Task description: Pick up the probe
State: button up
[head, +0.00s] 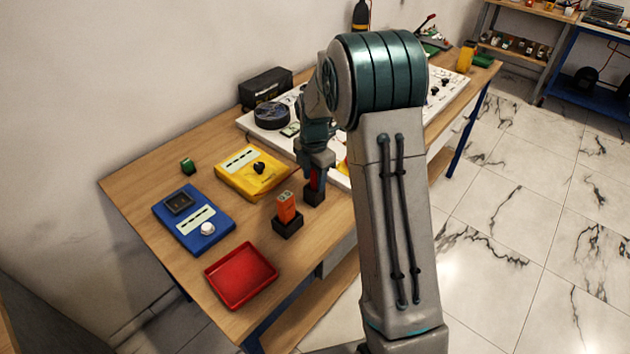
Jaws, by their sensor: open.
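A slim red upright piece, which looks like the probe (314,180), stands in a small black holder (315,195) near the table's front edge. My gripper (316,172) points down over it, with its fingers open and at the red piece's height. The fingers hide part of the red piece, and I cannot tell whether they touch it. An orange block (287,206) stands upright in a second black holder (288,225), to the left and nearer.
A white panel (262,137) and a black box (265,88) lie behind my arm, which hides much of the right side.

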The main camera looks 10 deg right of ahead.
grip_shut()
jog(key=shift+r, duration=0.1)
